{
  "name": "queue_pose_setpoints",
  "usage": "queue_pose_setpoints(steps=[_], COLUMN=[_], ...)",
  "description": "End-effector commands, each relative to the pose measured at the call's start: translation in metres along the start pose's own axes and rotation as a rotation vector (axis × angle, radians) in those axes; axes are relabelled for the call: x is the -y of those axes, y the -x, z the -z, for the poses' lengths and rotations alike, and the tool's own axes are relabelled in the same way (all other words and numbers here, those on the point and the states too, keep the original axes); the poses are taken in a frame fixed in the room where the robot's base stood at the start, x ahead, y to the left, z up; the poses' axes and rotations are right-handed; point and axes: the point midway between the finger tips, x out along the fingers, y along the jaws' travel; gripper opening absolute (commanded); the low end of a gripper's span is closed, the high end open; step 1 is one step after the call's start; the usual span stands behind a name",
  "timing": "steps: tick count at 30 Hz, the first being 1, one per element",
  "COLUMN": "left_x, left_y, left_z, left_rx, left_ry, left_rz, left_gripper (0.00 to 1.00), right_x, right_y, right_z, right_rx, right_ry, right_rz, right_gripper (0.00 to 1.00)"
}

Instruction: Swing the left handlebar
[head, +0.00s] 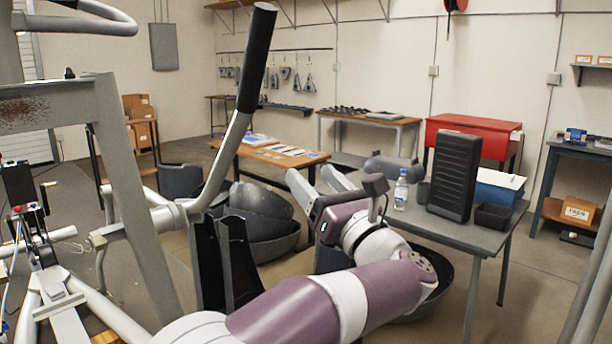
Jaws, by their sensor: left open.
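The handlebar (222,160) of the elliptical is a grey bent lever with a long black grip (257,58) at its top. It rises from a pivot joint on the machine's frame (135,200), left of centre, and leans to the right. My left gripper (308,172) is open and empty, with its two fingers pointing up and away. In the picture it is to the right of the lever and below the black grip, apart from both. My left arm comes in along the bottom and hides part of the floor. My right gripper is out of view.
A grey table (465,235) behind my left gripper holds a water bottle (401,190), a black upright box (454,177) and bins. A wooden table (268,156) and dark rounded shells (262,215) stand behind the lever. Grey tubes (75,18) cross the upper left.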

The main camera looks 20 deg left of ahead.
Motion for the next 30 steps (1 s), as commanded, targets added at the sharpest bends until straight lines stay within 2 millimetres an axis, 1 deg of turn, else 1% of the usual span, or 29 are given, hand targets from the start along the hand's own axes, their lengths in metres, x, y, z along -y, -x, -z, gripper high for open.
queue_pose_setpoints(steps=[1, 3, 6, 10, 12, 15, 22, 24, 25, 26, 27, 28, 29, 30], left_x=[0.002, 0.002, 0.002, 0.001, 0.001, 0.001, 0.001, 0.003, 0.010, 0.024, 0.049, 0.072, 0.095, 0.123], left_y=[0.017, 0.036, 0.061, 0.083, 0.089, 0.093, 0.093, 0.093, 0.093, 0.094, 0.101, 0.111, 0.126, 0.151], left_z=[0.004, 0.004, 0.004, 0.003, 0.003, 0.002, 0.002, 0.002, 0.003, 0.003, 0.005, 0.008, 0.013, 0.026], left_rx=[0.001, 0.000, 0.000, -0.001, -0.001, -0.001, -0.001, -0.003, -0.006, 0.004, 0.050, 0.109, 0.188, 0.325], left_ry=[0.002, 0.000, 0.000, -0.001, -0.002, -0.002, -0.005, -0.056, -0.106, -0.179, -0.319, -0.446, -0.587, -0.801], left_rz=[0.006, 0.006, 0.006, 0.004, 0.003, 0.001, 0.001, 0.012, 0.048, 0.114, 0.242, 0.359, 0.487, 0.662], left_gripper=[0.64, 0.64, 0.64, 0.64, 0.64, 0.64, 0.64, 0.64, 0.64, 0.64, 0.64, 0.64, 0.64, 0.64], right_x=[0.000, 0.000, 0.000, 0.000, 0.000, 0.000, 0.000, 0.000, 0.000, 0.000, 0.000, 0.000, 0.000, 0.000], right_y=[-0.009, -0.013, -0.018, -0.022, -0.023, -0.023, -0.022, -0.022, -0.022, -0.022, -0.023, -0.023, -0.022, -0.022], right_z=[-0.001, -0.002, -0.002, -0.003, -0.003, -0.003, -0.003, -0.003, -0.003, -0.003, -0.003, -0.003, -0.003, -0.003], right_rx=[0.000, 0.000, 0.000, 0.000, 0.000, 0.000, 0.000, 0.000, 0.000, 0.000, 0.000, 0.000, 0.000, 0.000], right_ry=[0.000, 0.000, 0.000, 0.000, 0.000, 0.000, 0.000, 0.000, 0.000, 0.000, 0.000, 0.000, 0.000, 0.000], right_rz=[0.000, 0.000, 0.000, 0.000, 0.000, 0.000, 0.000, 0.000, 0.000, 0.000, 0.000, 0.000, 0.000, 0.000], right_gripper=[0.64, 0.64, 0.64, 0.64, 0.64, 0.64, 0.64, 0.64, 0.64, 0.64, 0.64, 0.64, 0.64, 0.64])
